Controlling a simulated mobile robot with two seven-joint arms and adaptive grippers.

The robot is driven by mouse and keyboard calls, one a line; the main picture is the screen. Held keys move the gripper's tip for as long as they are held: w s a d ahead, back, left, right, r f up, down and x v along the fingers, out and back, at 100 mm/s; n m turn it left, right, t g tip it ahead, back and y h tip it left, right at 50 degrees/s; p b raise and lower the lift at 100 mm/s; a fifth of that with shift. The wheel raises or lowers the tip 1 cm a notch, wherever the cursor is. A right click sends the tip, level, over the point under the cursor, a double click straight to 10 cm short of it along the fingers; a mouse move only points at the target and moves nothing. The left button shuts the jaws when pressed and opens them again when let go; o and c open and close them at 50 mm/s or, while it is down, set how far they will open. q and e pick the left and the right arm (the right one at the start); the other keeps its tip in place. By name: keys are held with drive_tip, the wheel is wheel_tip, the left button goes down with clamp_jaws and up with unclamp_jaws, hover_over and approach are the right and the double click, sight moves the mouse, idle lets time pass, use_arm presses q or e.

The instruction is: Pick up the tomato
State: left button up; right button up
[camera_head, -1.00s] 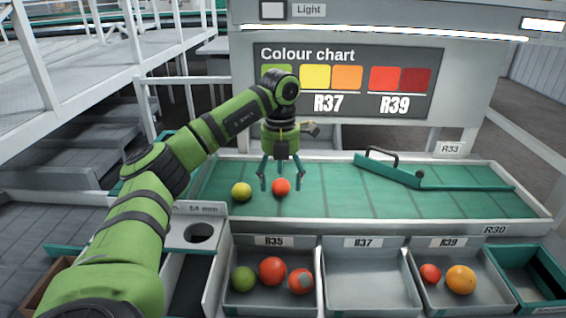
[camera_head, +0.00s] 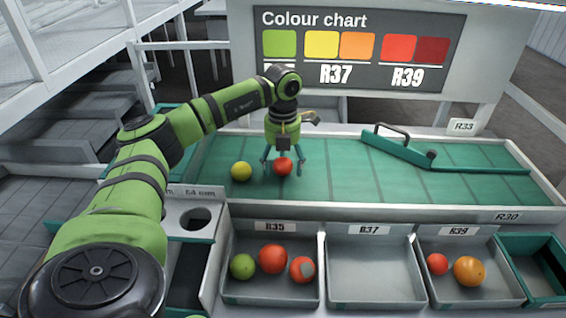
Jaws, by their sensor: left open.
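A red tomato (camera_head: 283,167) sits on the green belt (camera_head: 340,180). My left gripper (camera_head: 283,170) points down at it, open, with its fingers on either side of the tomato. I cannot tell whether the fingers touch it. A yellow-green tomato (camera_head: 241,171) lies on the belt just left of the gripper. My right gripper is not in view.
In front stand bin R35 (camera_head: 275,298) with a green and two red tomatoes, empty bin R37 (camera_head: 372,275), and bin R39 (camera_head: 455,295) with a red and an orange one. A green diverter bar (camera_head: 400,150) crosses the belt's right part. A colour chart (camera_head: 362,48) stands behind.

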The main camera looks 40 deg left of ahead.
use_arm(q)
drive_tip(key=c, duration=0.9)
drive_tip(key=shift+r, duration=0.1)
drive_tip(key=shift+r, duration=0.1)
